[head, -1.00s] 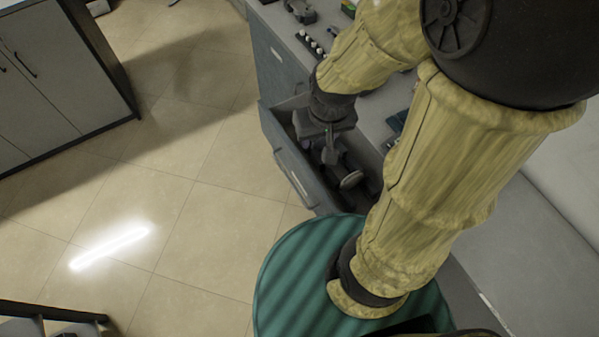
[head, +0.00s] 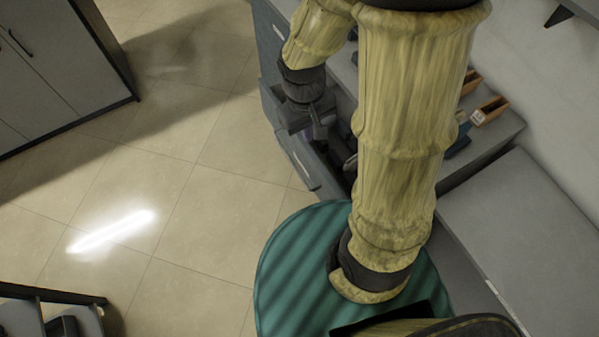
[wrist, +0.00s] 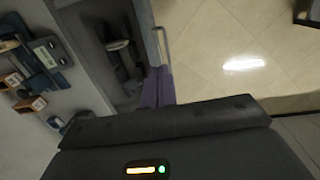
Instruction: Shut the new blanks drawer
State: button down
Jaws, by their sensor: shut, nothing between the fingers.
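The drawer stands pulled out from the grey-blue cabinet under the counter. Its front panel (head: 297,160) faces the open floor in the head view. In the wrist view its pale handle (wrist: 161,42) and its dark inside (wrist: 122,62), with several dark items in it, show. I cannot read a label on it. My gripper (head: 320,133) is shut and empty, over the drawer's front edge in the head view. I cannot tell whether it touches the drawer. My arm hides part of the drawer.
Orange-brown boxes (head: 490,110) and other items stand on the counter at the right. A grey cabinet (head: 55,70) stands across the floor at the left. The tiled floor (head: 190,215) in front of the drawer is clear.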

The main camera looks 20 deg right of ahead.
aim_at(307, 167)
jog(key=w+a+f+n+t+h+b, duration=0.1)
jog(key=a+f+n+h+b, duration=0.3)
jog(key=f, duration=0.8)
jog(key=w+a+f+n+t+h+b, duration=0.2)
jog(key=a+f+n+h+b, duration=0.3)
jog(key=f, duration=0.6)
jog(key=w+a+f+n+t+h+b, duration=0.1)
jog(key=w+a+f+n+h+b, duration=0.1)
jog(key=a+f+n+h+b, duration=0.2)
notch_tip(307, 167, down, 9)
jog(key=n+h+b, duration=0.3)
jog(key=n+b, duration=0.1)
jog(key=b, duration=0.3)
jog(key=shift+a+r+n+t+h+b, duration=0.2)
jog(key=shift+a+n+t+h+b, duration=0.1)
jog(key=shift+n+t+b, duration=0.1)
jog(key=p+x, duration=0.1)
jog(key=x, duration=1.2)
jog(key=shift+d, duration=0.15)
jog(key=shift+w+d, duration=0.15)
jog(key=shift+d, duration=0.2)
jog(key=shift+w, duration=0.1)
